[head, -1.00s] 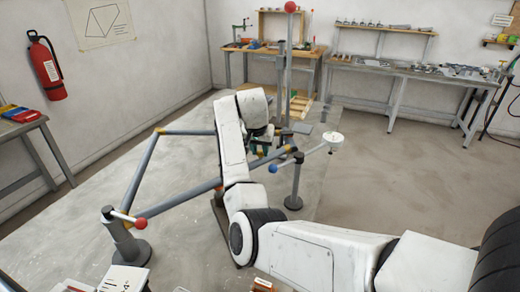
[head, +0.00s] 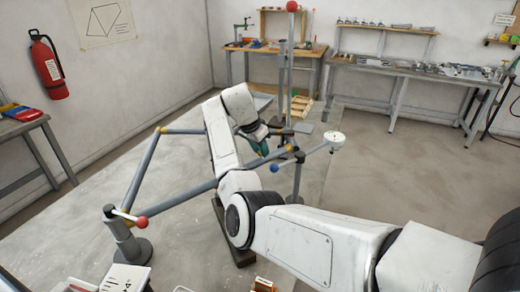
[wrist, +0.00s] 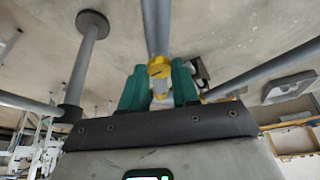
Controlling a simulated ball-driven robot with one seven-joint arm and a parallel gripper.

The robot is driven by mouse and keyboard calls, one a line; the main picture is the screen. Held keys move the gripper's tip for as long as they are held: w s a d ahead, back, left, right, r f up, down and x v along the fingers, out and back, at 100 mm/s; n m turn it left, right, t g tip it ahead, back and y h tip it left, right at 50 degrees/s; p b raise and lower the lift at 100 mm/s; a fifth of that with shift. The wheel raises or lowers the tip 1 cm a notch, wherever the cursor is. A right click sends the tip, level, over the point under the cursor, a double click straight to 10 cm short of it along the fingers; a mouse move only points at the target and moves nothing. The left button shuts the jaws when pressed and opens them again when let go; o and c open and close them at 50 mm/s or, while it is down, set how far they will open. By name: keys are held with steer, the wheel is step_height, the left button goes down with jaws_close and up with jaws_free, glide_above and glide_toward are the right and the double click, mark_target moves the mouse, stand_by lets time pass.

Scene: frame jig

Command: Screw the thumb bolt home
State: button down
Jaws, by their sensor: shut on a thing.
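The bicycle-like tube frame (head: 148,170) lies across a jig of posts, with yellow collars at its joints. My gripper (wrist: 160,78) has two green fingers, shut around a small pale piece (wrist: 161,88) that looks like the thumb bolt. The piece sits directly below a yellow collar (wrist: 160,66) on a grey tube; its thread is hidden, so I cannot tell how deep it is. In the head view my gripper (head: 263,147) is at the frame's right corner, partly hidden behind my arm.
A post with a red-ball lever (head: 130,216) stands at the left. A post with a blue-ball lever (head: 297,185) stands close right of my gripper. A tall post with a red ball (head: 291,8) rises behind. The floor on the right is open.

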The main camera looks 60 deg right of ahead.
stand_by(0.3)
steer(key=c, duration=0.8)
jaws_free()
steer(key=b+v, duration=0.1)
steer(key=v, duration=0.9)
steer(key=shift+w+a+r+b, duration=0.15)
steer(key=shift+w+r+b, duration=0.05)
steer(key=shift+r+b, duration=0.15)
